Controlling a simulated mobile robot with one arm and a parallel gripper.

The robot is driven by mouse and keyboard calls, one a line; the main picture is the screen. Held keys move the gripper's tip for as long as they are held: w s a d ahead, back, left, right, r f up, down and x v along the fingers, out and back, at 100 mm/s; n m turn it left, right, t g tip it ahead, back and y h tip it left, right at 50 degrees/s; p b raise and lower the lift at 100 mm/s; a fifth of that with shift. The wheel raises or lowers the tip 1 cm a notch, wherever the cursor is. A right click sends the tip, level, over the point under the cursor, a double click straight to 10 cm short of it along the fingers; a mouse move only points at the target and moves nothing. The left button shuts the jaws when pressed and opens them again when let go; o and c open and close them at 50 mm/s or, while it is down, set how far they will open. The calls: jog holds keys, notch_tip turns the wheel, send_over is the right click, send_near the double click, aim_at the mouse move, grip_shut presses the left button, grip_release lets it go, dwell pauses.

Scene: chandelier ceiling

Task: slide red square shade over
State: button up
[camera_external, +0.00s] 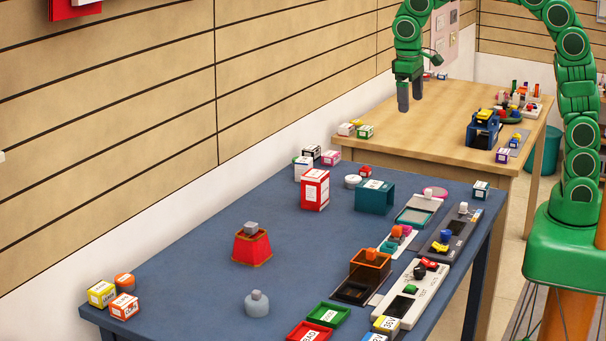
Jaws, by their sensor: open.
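A red tapered shade (252,248) with a squarish base and a grey knob on top stands upright on the blue table (200,270), left of its middle. My gripper (410,98) hangs from the green arm at the upper right, fingers pointing down over the far wooden table (400,130). It is open and nothing shows between its fingers. It is far behind and to the right of the shade, not touching it.
A grey knobbed piece (257,304) stands in front of the shade. A red and white box (315,190) and a teal block (375,197) stand behind it. Trays and small parts crowd the right side. Small boxes (102,293) sit at the left corner. Bare tabletop surrounds the shade.

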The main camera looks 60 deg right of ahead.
jog(key=w+a+f, duration=0.2)
jog(key=w+a, duration=0.6)
jog(key=w, duration=0.3)
jog(key=t+y, duration=0.1)
jog(key=t, duration=0.1)
send_over(250, 234)
jog(key=d, duration=0.1)
notch_tip(250, 234, down, 20)
jog(key=shift+s+d+r, duration=0.15)
jog(key=shift+r, duration=0.1)
jog(key=shift+w+f, duration=0.2)
jog(key=shift+f, duration=1.1)
jog(key=shift+w+f, duration=0.2)
jog(key=shift+f, duration=1.05)
jog(key=shift+w+f, duration=0.2)
jog(key=shift+f, duration=1.1)
